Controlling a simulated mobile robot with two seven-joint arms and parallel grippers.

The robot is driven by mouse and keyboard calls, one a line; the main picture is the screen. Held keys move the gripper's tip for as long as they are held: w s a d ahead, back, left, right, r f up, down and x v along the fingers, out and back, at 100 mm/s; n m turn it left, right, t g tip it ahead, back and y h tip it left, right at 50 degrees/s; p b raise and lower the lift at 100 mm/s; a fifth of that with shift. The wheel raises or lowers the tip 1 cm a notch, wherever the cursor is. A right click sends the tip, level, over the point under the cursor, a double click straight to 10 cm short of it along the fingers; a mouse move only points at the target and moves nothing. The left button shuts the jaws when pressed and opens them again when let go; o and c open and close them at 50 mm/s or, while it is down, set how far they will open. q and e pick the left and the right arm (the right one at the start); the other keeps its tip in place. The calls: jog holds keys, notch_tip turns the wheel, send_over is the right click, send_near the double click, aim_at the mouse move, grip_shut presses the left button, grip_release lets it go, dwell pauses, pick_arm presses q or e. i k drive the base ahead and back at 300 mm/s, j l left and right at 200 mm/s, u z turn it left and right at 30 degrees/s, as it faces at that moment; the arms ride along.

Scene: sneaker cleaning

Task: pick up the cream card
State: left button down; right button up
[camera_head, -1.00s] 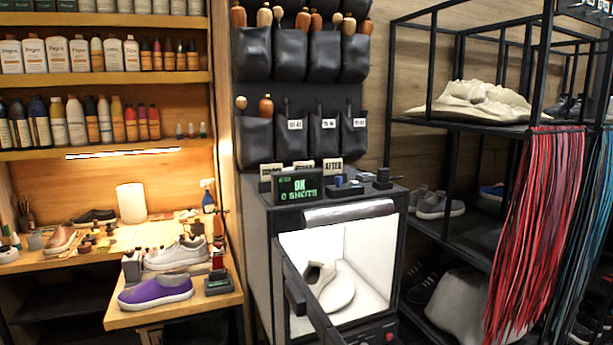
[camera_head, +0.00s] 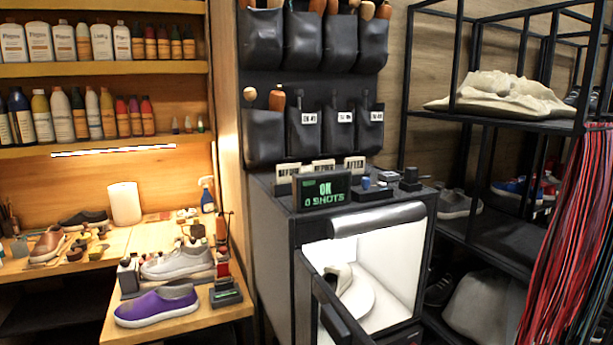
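Three cream cards with dark lettering stand upright in a row on top of the grey photo box. The left card (camera_head: 287,171) seems to read "BEFORE". The middle card (camera_head: 323,166) has lettering too small to read surely. The right card (camera_head: 355,167) reads "AFTER". The display in front hides the lower parts of some cards. Neither of my grippers is in view.
A display reading "OK 0 SHOTS" (camera_head: 323,190) stands before the cards, with small dark devices (camera_head: 374,190) to its right. The lit photo box (camera_head: 275,235) has its door open, a pale shoe inside. A wooden bench (camera_head: 180,328) with shoes stands left, black racks (camera_head: 500,125) right.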

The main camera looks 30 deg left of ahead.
aim_at(285, 171)
jog(key=j+z, duration=0.1)
jog(key=j, duration=0.85)
jog(key=j+u, duration=0.25)
jog(key=u, duration=0.2)
jog(key=i+j+u, duration=0.1)
jog(key=j+u, duration=0.15)
jog(key=u, duration=0.2)
jog(key=i+j+u, duration=0.1)
jog(key=u, duration=0.35)
jog(key=i+j+u, duration=0.15)
jog(key=u, duration=0.3)
jog(key=i+j, duration=0.05)
jog(key=j, duration=0.05)
